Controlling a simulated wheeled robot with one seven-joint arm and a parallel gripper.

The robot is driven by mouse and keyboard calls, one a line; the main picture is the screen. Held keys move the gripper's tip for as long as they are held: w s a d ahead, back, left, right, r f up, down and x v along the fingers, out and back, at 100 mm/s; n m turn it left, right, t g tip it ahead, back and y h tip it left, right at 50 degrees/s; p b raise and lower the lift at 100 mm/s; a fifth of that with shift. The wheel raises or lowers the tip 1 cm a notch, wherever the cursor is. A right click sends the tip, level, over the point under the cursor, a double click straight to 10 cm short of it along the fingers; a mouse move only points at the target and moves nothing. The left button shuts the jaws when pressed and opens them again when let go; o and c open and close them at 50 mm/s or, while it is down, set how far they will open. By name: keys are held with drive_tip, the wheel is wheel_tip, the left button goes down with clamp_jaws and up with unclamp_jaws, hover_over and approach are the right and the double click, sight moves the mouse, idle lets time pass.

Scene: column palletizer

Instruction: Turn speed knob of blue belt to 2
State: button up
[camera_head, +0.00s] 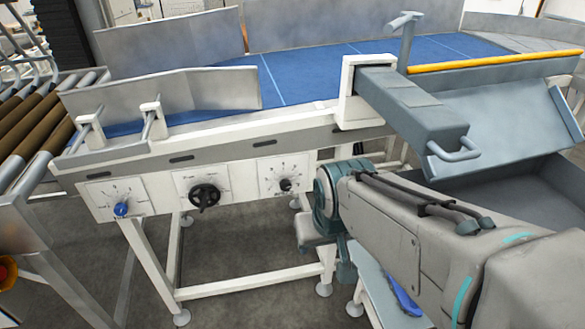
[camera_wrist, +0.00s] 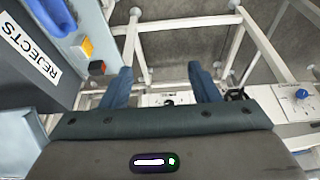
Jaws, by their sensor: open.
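The blue belt (camera_head: 320,70) runs across the top of a white frame. The frame's front panel carries three dials: a blue knob (camera_head: 121,209) at left, a large black knob (camera_head: 204,196) in the middle and a small black knob (camera_head: 285,185) at right. Their labels are too small to read, so I cannot tell which is the speed knob or its setting. In the wrist view my gripper (camera_wrist: 160,74) is open and empty, its blue fingers apart. The small black knob (camera_wrist: 168,102) shows between the fingers, partly hidden by the gripper body; the other knobs are to its right.
A grey box with a handle (camera_head: 415,105) juts out above my arm. A roller conveyor (camera_head: 40,115) stands at left. White frame legs (camera_head: 255,288) are below the panel.

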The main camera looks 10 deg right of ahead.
drive_tip(key=w+f+t+b, duration=0.7)
drive_tip(key=w+f+b, duration=0.5)
drive_tip(key=w, duration=0.2)
drive_tip(key=m+t+b, duration=0.1)
drive_tip(key=t+b, duration=0.6)
drive_tip(key=b, duration=0.2)
approach(286, 188)
drive_tip(key=w, duration=1)
drive_tip(key=shift+w+d+f+b, duration=0.1)
drive_tip(key=shift+w+b, duration=0.05)
drive_tip(key=shift+b, duration=0.25)
drive_tip(key=c, duration=1)
